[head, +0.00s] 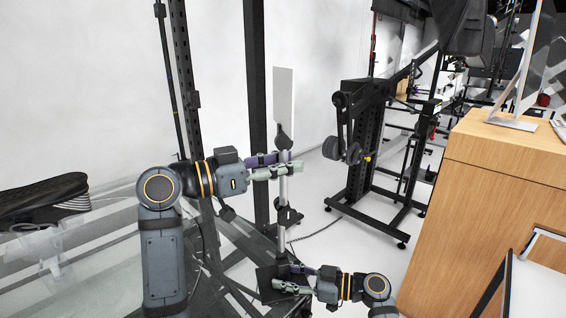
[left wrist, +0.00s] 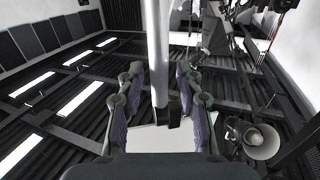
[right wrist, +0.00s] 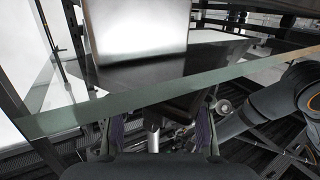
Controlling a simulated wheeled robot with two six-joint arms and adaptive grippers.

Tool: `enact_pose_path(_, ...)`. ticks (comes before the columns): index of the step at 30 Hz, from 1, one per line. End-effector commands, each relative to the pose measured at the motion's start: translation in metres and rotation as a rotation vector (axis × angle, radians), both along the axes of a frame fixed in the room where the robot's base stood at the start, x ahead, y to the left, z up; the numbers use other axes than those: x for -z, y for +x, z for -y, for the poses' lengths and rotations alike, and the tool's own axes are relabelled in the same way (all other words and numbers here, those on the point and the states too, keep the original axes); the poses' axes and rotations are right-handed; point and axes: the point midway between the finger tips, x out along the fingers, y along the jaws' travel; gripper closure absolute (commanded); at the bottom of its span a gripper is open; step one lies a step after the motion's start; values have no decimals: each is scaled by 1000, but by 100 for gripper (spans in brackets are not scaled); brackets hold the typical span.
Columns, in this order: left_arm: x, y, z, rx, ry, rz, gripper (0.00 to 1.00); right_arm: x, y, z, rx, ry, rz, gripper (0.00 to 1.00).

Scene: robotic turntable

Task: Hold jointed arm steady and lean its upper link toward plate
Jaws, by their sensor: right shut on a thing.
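The jointed arm (head: 283,186) is a silver pole with black joints, standing upright on a dark base (head: 268,284), with a white panel (head: 284,95) on top. My left gripper (head: 277,168) is at its upper link, just below the top joint. In the left wrist view the link (left wrist: 158,55) passes between open fingers, with gaps on both sides. My right gripper (head: 302,279) is low, shut on the jointed arm near its base; the exact contact is hard to see. The right wrist view shows the silver lower part (right wrist: 153,141) between the fingers. The glass plate (head: 112,270) lies left.
A dark shoe (head: 45,198) stands on the glass plate at the far left. A black upright (head: 257,110) stands behind the jointed arm. A black stand with a wheel (head: 360,150) is to its right, and a wooden cabinet (head: 500,190) is at the right.

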Motion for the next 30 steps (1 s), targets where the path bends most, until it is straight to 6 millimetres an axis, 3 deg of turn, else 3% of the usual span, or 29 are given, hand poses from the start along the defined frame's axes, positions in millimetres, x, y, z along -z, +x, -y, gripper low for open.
enact_pose_path(1, 0, 0, 0, 0, 0, 0, 75, 0, 0, 0, 1, 1, 1, 77)
enact_pose_path(7, 0, 0, 0, 0, 0, 0, 100, 0, 0, 0, 1, 0, 1, 77)
enact_pose_path(17, 0, 0, 0, -1, -1, 0, 100, -1, 0, 0, 1, 0, 1, 77)
enact_pose_path(30, 1, -4, -14, 1, -129, 33, 100, 0, 0, 0, 1, 1, 1, 77)
